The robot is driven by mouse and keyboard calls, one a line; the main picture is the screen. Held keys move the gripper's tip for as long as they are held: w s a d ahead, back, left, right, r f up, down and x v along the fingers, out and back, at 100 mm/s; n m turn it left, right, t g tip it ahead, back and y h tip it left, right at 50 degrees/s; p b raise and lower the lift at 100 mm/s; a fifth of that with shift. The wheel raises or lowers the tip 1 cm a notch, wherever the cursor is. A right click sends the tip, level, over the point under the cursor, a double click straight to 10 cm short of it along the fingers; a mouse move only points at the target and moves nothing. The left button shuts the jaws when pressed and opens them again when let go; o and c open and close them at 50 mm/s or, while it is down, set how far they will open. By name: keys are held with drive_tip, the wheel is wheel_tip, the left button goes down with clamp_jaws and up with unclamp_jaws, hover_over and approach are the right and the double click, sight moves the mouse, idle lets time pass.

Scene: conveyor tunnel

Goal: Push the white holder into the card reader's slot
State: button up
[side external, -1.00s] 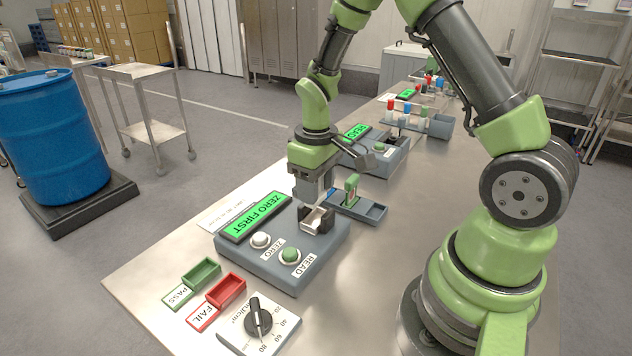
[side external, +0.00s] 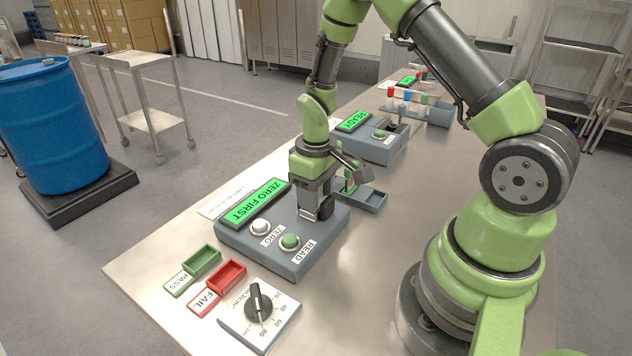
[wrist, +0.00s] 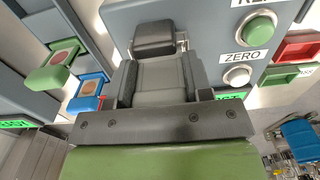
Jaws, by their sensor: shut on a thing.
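The card reader (side external: 285,252) is a grey-blue box with a green display (side external: 257,203) showing "ZERO FIRST", a white ZERO button (side external: 259,227) and a green READ button (side external: 290,242). My gripper (side external: 318,210) points down at the reader's far right end, close over its top. It is shut on the white holder, which the fingers almost wholly hide. In the wrist view, my gripper (wrist: 156,58) fills the middle beside the reader (wrist: 200,30). The slot is hidden beneath the fingers, so I cannot tell how deep the holder sits.
A grey tray (side external: 374,200) behind the gripper carries a green-topped and a blue-topped piece. A second reader (side external: 372,148) showing "READY" and a rack of tubes (side external: 437,114) stand farther back. The green PASS bin (side external: 202,262), red FAIL bin (side external: 227,275) and dial (side external: 258,306) lie in front.

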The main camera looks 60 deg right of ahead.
drive_tip(key=shift+f, duration=0.25)
drive_tip(key=o, duration=1.4)
drive_tip(key=shift+c, duration=0.2)
drive_tip(key=shift+r, duration=0.15)
wheel_tip(320, 180, up, 10)
drive_tip(key=shift+f, duration=0.1)
